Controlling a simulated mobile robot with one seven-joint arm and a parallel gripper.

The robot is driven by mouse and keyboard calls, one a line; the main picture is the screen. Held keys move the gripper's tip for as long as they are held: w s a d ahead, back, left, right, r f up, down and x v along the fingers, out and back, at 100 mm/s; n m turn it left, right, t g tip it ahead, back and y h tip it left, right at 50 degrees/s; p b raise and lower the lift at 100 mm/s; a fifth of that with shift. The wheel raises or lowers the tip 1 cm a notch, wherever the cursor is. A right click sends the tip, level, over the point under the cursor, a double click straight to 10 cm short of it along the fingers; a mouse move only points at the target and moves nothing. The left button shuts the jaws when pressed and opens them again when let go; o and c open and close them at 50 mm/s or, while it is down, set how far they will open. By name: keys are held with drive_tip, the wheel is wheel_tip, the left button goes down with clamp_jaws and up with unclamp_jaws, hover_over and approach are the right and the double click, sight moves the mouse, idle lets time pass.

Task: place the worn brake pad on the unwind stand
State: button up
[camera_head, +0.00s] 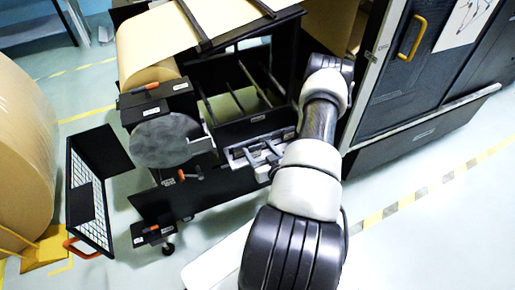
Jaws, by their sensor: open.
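The unwind stand (186,98) is the black frame at upper left, holding a brown paper roll (145,48). A grey round disc (165,142) is on its near side, with a small light-grey block (200,144) at its right edge. Right of the disc, a dark holder with several grey block-like parts (262,157) sits partly behind my arm. I cannot tell which part, if any, is the worn brake pad. My arm reaches up from the bottom centre past the holder's right side. My gripper's fingers cannot be made out.
A black cabinet (405,130) with a yellow handle stands close on the right of my arm. A large wrapped roll (25,150) is at far left. A black mesh-like panel (92,180) with an orange handle stands between. Open floor (430,235) lies at lower right.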

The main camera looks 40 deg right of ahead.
drive_tip(key=v, duration=1.1)
drive_tip(key=shift+p, duration=0.4)
